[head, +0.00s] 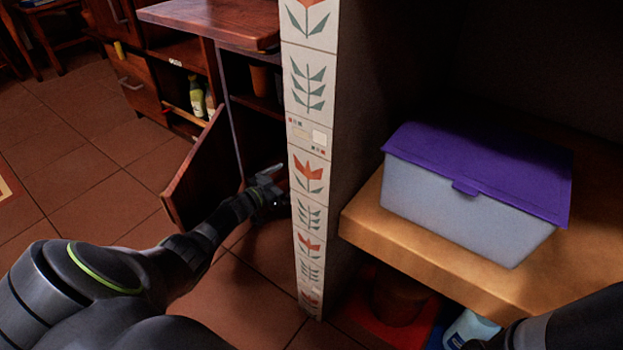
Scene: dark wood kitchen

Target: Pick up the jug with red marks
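I cannot make out a jug with red marks in the head view. My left arm reaches in from the left, and its gripper (272,188) is low beside the tiled pillar, at the opening of a dark wood cabinet. The gripper is small and dark here, and I cannot tell whether its fingers are open or shut or whether they hold anything. Part of my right arm shows at the lower right corner; its gripper is out of view.
The cabinet door (204,172) stands open left of my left gripper. The tiled pillar (309,140) is close on its right. A purple-lidded box (465,195) sits on a wooden shelf (370,222). A dark reddish pot (398,298) and a pale bottle (470,328) are below.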

